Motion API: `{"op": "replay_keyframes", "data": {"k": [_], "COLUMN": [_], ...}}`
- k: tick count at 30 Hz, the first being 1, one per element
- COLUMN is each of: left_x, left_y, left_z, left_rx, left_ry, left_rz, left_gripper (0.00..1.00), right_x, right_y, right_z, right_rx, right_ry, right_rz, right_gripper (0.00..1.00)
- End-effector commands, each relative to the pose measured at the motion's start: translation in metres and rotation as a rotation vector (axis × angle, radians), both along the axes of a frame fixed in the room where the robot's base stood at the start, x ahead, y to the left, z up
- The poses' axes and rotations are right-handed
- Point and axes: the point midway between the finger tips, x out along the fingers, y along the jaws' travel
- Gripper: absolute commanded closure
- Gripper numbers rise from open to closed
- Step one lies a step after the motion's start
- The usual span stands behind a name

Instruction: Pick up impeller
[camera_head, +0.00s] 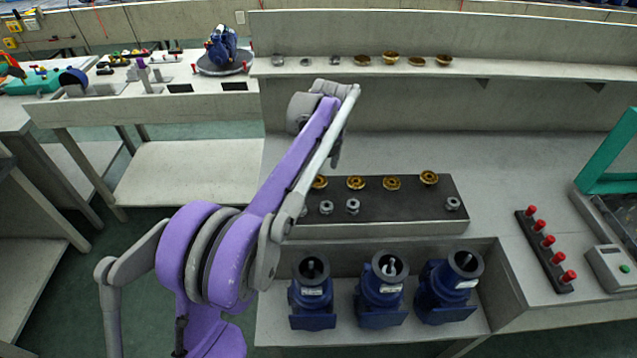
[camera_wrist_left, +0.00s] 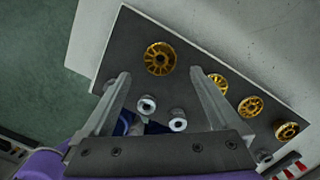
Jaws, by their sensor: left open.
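Several brass impellers lie in a row on the dark-topped block; the leftmost impeller (camera_head: 319,182) is partly hidden by my left arm, and another brass impeller (camera_head: 392,183) lies further right. My left gripper (camera_head: 335,163) hangs over the left end of this row, mostly hidden behind its own arm. In the left wrist view its two fingers (camera_wrist_left: 160,73) are spread wide and empty. One impeller (camera_wrist_left: 160,58) shows just beyond the fingertips, between their lines, with no visible contact. The others lie to the right. My right gripper is not in view.
Small silver parts (camera_head: 352,206) stand in front of the impellers on the dark block (camera_head: 420,207). Three blue pump housings (camera_head: 381,290) stand on a lower shelf. A red-knobbed strip (camera_head: 545,250) lies right. A raised shelf (camera_head: 540,72) behind holds more brass and silver parts.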

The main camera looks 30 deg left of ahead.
Motion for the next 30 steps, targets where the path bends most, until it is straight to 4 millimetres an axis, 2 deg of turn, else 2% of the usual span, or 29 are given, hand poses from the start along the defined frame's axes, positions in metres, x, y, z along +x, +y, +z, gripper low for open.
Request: {"op": "replay_keyframes", "data": {"k": [9, 18, 20, 30], "left_x": [0.005, 0.005, 0.005, 0.005], "left_y": [0.01, 0.01, 0.01, 0.01], "left_z": [-0.042, -0.048, -0.048, -0.047], "left_rx": [-0.001, -0.001, -0.001, 0.0], "left_ry": [-0.001, -0.001, -0.001, -0.001], "left_rz": [0.002, 0.002, 0.002, 0.001], "left_gripper": [0.04, 0.04, 0.12, 0.74], "right_x": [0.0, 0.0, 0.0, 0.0], "right_y": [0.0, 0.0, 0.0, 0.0], "right_z": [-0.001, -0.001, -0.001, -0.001], "right_rx": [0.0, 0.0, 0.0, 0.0], "right_ry": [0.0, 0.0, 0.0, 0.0], "right_rz": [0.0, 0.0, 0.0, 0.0], "right_gripper": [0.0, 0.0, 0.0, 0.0]}}
